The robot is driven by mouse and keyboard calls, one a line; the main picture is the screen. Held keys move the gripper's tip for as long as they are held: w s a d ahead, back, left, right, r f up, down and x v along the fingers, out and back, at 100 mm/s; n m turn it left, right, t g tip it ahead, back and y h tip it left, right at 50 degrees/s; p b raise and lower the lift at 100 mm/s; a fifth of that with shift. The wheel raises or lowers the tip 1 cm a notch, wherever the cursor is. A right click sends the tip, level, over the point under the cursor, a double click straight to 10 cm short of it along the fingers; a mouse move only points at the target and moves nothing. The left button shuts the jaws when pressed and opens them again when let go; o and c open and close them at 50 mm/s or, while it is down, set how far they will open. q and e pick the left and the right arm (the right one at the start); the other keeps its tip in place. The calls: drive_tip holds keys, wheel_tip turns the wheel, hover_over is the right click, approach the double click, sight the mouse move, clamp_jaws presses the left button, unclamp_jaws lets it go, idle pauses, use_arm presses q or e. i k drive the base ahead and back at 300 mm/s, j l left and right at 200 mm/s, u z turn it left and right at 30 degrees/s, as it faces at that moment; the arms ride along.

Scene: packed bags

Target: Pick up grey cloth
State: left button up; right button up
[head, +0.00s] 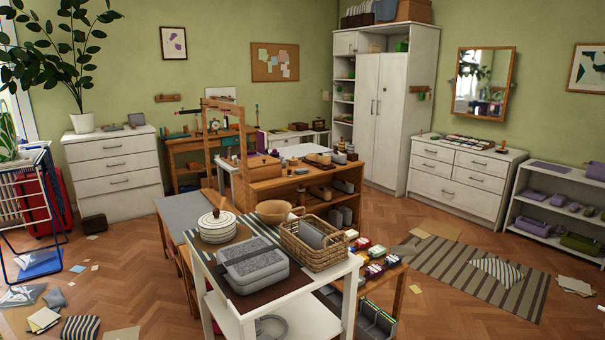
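I cannot tell for certain which thing is the grey cloth. Grey folded items that may be cloth stand in a wicker basket (341,258) on the near white table; one grey item (311,238) shows above its rim. A flat grey sheet or surface (190,212) covers a low table behind. A small grey piece (55,299), perhaps fabric, lies on the floor at the left. Neither of my grippers is in view.
The near white table (313,285) also bears a grey lidded case (253,266), a striped round pot (217,229) and a wooden bowl (274,211). A blue rack (27,215) stands left. Papers litter the left floor. A striped rug (440,262) lies right.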

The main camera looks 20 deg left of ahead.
sight(304, 170)
drive_tip(key=i+l+z, duration=0.25)
drive_tip(key=i+z, duration=0.2)
drive_tip(key=i, duration=0.65)
drive_tip(key=i+j+z, duration=0.15)
drive_tip(key=i+z, duration=0.35)
drive_tip(key=i, duration=0.55)
drive_tip(key=i+u, duration=0.2)
drive_tip(key=i, duration=0.45)
drive_tip(key=i+u, duration=0.15)
drive_tip(key=i, duration=0.45)
drive_tip(key=i+u, duration=0.2)
drive_tip(key=i, duration=0.45)
drive_tip(key=i+l+u, duration=0.2)
drive_tip(key=i, duration=0.4)
drive_tip(key=i+j+u, duration=0.15)
drive_tip(key=i+u, duration=0.7)
drive_tip(key=i+l+u, duration=0.1)
drive_tip(key=i+u, duration=0.3)
drive_tip(key=i+l+u, duration=0.3)
drive_tip(key=i+u, duration=0.15)
drive_tip(key=i+j+u, duration=0.15)
drive_tip(key=i+u, duration=0.2)
drive_tip(key=i, duration=0.25)
drive_tip(key=i+u, duration=0.35)
drive_tip(key=i, duration=0.25)
drive_tip(key=i+j+z, duration=0.1)
drive_tip(key=i, duration=0.3)
drive_tip(key=i+j+z, duration=0.15)
drive_tip(key=i+j, duration=0.2)
